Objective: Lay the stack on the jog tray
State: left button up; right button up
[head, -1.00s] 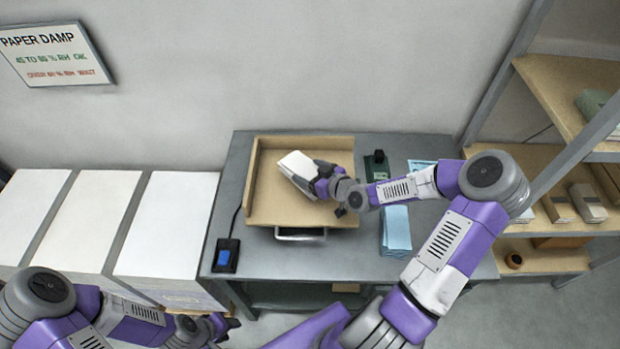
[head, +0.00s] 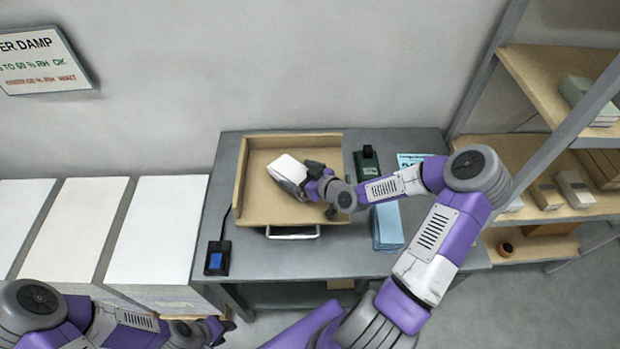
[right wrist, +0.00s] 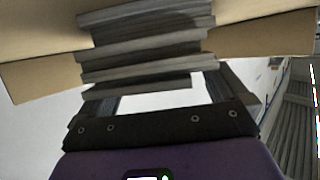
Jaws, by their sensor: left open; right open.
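The stack is a white-topped block of paper (head: 287,169) in the tan jog tray (head: 255,206), near its middle. In the right wrist view its grey layered edges (right wrist: 145,42) look slightly uneven. My right gripper (head: 304,179) is at the stack's right end in the head view, with its jaws open. In the right wrist view its fingers (right wrist: 168,100) are spread close by the stack; I cannot tell whether they touch it. My left gripper (head: 214,329) is open and empty at the bottom left, away from the tray, partly cut off by the frame edge.
The tray has a metal handle (head: 293,233) in front. A blue-switch box (head: 217,258) is at the table's left. A dark green device (head: 367,162) and blue paper (head: 387,228) are right of the tray. White paper piles (head: 158,229) stand left, shelves (head: 545,168) right.

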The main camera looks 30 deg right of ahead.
jog(key=p+v, duration=0.3)
jog(key=v, duration=0.9)
jog(key=shift+p, duration=0.4)
